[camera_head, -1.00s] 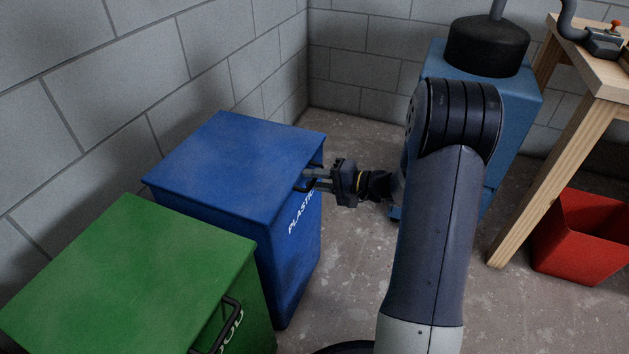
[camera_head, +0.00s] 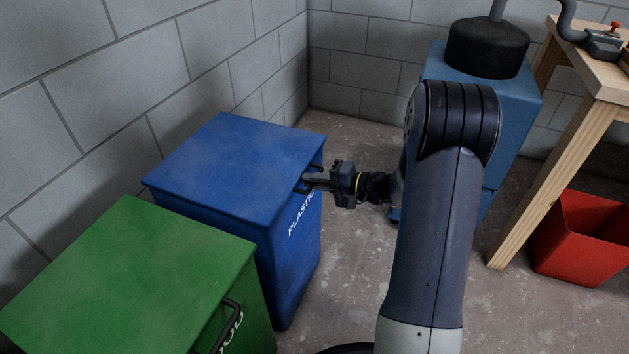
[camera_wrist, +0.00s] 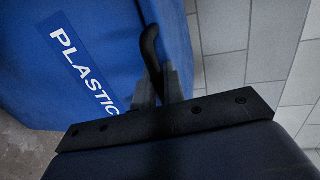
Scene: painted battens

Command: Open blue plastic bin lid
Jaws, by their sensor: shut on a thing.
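The blue plastic bin (camera_head: 285,255) stands against the block wall, with white "PLASTIC" lettering on its front. Its blue lid (camera_head: 235,165) lies flat and closed on top. A dark handle (camera_head: 308,184) sits at the lid's front edge; it also shows in the wrist view (camera_wrist: 150,45), rising beyond my fingers. My gripper (camera_head: 316,182) reaches in from the right and is shut on this handle. In the wrist view my gripper (camera_wrist: 160,88) has its fingers together around the handle, and the lettering (camera_wrist: 85,72) is to their left. The fingers hide part of the handle.
A green bin (camera_head: 130,270) with its own dark handle stands in front of the blue bin, close to it. A blue cabinet (camera_head: 515,110) with a black round top, a wooden bench (camera_head: 550,160) and a red open bin (camera_head: 580,240) are on the right. Floor shows between.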

